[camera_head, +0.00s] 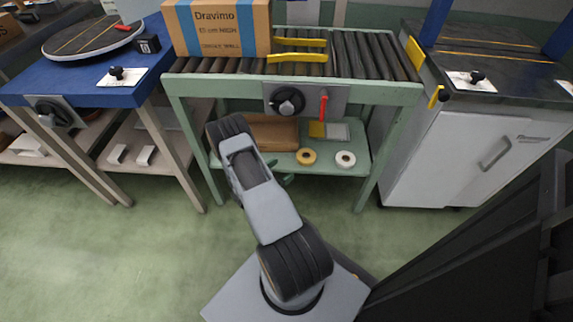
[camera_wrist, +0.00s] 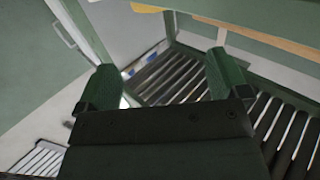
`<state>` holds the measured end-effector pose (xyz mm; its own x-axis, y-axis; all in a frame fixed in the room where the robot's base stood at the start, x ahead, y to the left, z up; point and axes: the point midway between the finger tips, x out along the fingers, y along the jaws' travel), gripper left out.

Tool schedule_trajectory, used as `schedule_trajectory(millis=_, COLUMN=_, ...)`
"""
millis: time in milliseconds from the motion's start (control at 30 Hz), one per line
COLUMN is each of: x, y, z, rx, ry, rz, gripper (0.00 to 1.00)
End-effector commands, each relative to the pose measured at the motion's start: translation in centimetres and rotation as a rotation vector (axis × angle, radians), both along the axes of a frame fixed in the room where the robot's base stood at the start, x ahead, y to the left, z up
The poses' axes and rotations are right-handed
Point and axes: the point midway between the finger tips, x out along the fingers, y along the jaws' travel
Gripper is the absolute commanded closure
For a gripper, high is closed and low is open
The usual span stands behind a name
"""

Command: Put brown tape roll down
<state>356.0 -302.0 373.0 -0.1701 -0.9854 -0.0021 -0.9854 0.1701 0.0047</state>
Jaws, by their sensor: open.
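A yellow-brown tape roll (camera_head: 306,156) lies flat on the lower shelf (camera_head: 368,178) of the green roller conveyor stand, in the head view. A white tape roll (camera_head: 345,158) lies to its right, apart from it. My gripper shows two green fingers spread wide in the wrist view (camera_wrist: 165,80), with nothing held between them. In the head view my arm hides most of the gripper; only small dark green parts show beside the arm, left of the rolls. No tape roll can be made out in the wrist view.
Above the shelf is the roller conveyor (camera_head: 350,55) with yellow guides (camera_head: 297,57) and a cardboard box (camera_head: 217,28). A brown box (camera_head: 272,132) is behind my arm. A blue table (camera_head: 70,95) stands left, a white cabinet (camera_head: 450,150) right.

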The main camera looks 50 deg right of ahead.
Motion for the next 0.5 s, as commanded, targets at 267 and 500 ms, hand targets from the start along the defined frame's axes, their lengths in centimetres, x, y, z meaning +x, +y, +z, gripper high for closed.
schedule_trajectory(millis=267, x=0.9, y=0.8, z=0.3, rx=0.018, ry=-0.017, rz=0.019, gripper=0.07)
schedule_trajectory(millis=500, x=10.0, y=2.7, z=5.0, rx=0.309, ry=-0.188, rz=0.314, gripper=0.07)
